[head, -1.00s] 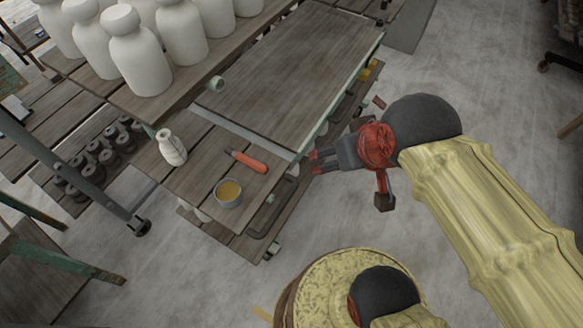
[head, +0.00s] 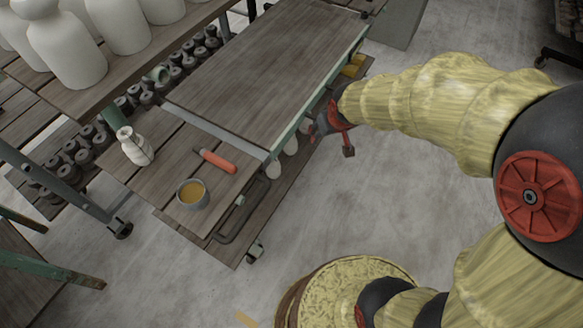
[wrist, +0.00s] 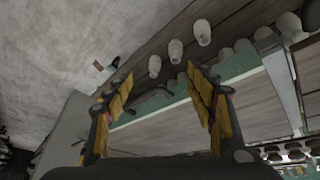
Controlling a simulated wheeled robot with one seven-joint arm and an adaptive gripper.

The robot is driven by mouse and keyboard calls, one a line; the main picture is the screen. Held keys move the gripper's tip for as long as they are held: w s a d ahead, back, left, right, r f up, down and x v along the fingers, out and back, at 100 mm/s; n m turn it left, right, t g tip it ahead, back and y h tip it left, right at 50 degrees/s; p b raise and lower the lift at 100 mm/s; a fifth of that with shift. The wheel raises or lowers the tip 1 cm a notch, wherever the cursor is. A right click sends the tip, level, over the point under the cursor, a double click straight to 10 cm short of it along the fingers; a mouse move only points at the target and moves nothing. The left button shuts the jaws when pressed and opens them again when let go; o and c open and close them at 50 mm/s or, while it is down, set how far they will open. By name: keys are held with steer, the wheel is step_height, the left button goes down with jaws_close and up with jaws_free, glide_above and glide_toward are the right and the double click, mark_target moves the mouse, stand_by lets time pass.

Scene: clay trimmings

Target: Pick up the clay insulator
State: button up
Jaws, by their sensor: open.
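Pale, rounded clay pieces (head: 290,146) stand on the cart's lower shelf, partly hidden by its upper board. In the wrist view several stand in a row, including a near one (wrist: 154,66), a middle one (wrist: 175,50) and a far one (wrist: 202,32). A pale bottle-shaped piece (head: 135,147) stands on the cart top's left end. I cannot tell for certain which piece is the clay insulator. My gripper (head: 316,131) is beside the cart's right long edge, mostly hidden by my arm. In the wrist view my gripper (wrist: 160,80) is open and empty, its yellow-padded fingers apart.
An orange-handled tool (head: 215,161) and a cup of ochre liquid (head: 192,193) are on the cart's near end. Large white vessels (head: 65,50) crowd the shelf at left. Dark spool-like pieces (head: 85,150) sit below it. The floor (head: 400,190) right of the cart is clear.

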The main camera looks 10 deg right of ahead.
steer(key=w+r+b+x, duration=0.1)
steer(key=x, duration=1)
steer(key=n+t+y+b, duration=0.3)
steer(key=t+y, duration=0.1)
steer(key=t, duration=0.1)
glide_toward(275, 164)
steer(key=w+d, duration=0.5)
steer(key=w, duration=0.2)
steer(key=s+a+f+t+y, duration=0.1)
steer(key=s+a+f+y+b, duration=0.1)
steer(key=a, duration=0.1)
steer(key=s+a+f+n+t+y, duration=0.1)
steer(key=a+f, duration=0.1)
steer(key=shift+s+f+t, duration=0.1)
steer(key=shift+s+t, duration=0.2)
steer(key=b+x, duration=0.4)
steer(key=x, duration=0.2)
steer(key=shift+w+a+f, duration=0.1)
steer(key=shift+w+a, duration=0.15)
steer(key=shift+a, duration=0.15)
steer(key=shift+w+a, duration=0.2)
steer(key=shift+w, duration=0.2)
steer(key=shift+c, duration=0.8)
steer(key=shift+s+f, duration=0.1)
jaws_close()
